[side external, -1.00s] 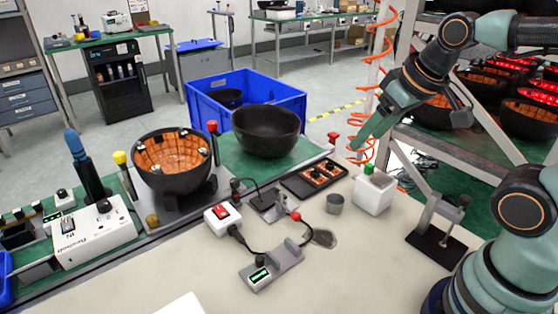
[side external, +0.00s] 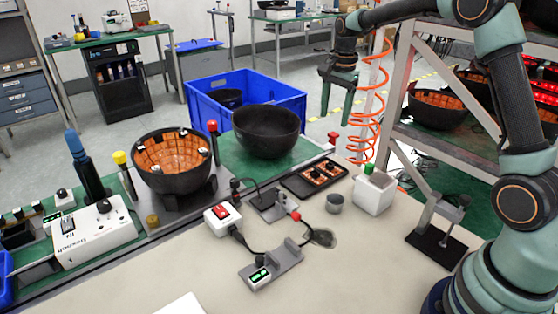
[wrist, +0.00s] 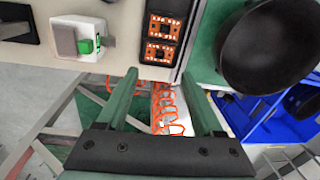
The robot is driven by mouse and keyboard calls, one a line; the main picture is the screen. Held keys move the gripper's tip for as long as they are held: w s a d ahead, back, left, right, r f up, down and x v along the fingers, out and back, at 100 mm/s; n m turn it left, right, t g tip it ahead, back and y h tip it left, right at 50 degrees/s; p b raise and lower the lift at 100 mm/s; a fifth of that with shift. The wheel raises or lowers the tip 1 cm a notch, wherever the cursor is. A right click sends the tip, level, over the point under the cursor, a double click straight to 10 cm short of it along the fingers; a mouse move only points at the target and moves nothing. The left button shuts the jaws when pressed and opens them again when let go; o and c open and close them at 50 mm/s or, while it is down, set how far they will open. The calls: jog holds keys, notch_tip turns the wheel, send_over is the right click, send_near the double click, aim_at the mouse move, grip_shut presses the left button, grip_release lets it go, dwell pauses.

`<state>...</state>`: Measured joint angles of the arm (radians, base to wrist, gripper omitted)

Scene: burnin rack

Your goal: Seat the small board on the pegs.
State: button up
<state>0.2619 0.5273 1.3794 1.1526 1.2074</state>
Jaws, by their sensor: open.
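Small orange boards with pale spots lie in a black tray (side external: 299,186) near the bench's back edge. In the wrist view one orange board (wrist: 166,27) is farther from my gripper and another board (wrist: 158,53) is nearer. My gripper (side external: 336,117) is open and empty, pointing down in the air beyond the bench edge, behind and above the tray. A black bowl (side external: 176,178) lined with orange boards sits on a stand at left. I cannot make out the pegs.
A plain black bowl (side external: 266,131) stands on the green mat behind the tray. An orange coiled hose (side external: 369,115) hangs close to my gripper.

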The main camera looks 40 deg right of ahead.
aim_at(330, 167)
jog(key=d+f+m, duration=0.1)
jog(key=f, duration=0.5)
jog(key=w+d+f+m, duration=0.1)
jog(key=f, duration=0.4)
jog(key=w+d+f+m+g, duration=0.1)
jog(key=f, duration=0.5)
jog(key=shift+d+f, duration=0.15)
jog(key=shift+f, duration=0.15)
grip_shut()
